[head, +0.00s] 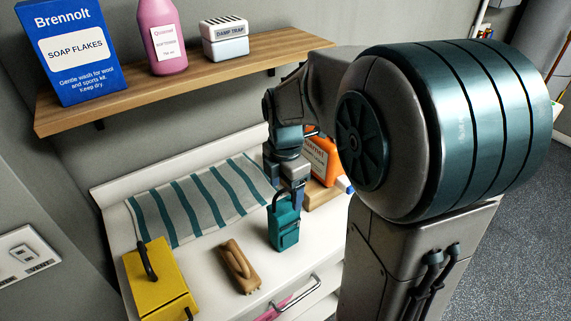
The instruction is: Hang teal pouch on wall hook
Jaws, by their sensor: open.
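The teal pouch (284,228) stands upright on the white counter, with a flap pocket on its front and a narrow top. My gripper (289,196) points down right at the top of the pouch, its fingers beside the upper part. The jaws are open; whether a finger touches the pouch is too small to tell. I cannot make out a wall hook; my arm covers part of the wall to the right.
On the white counter (109,191) are a striped towel (196,203), a brown brush (240,267), a yellow box (158,281) and an orange container (322,157) behind my arm. A wooden shelf (190,80) with a blue box, pink bottle and damp trap overhangs the back.

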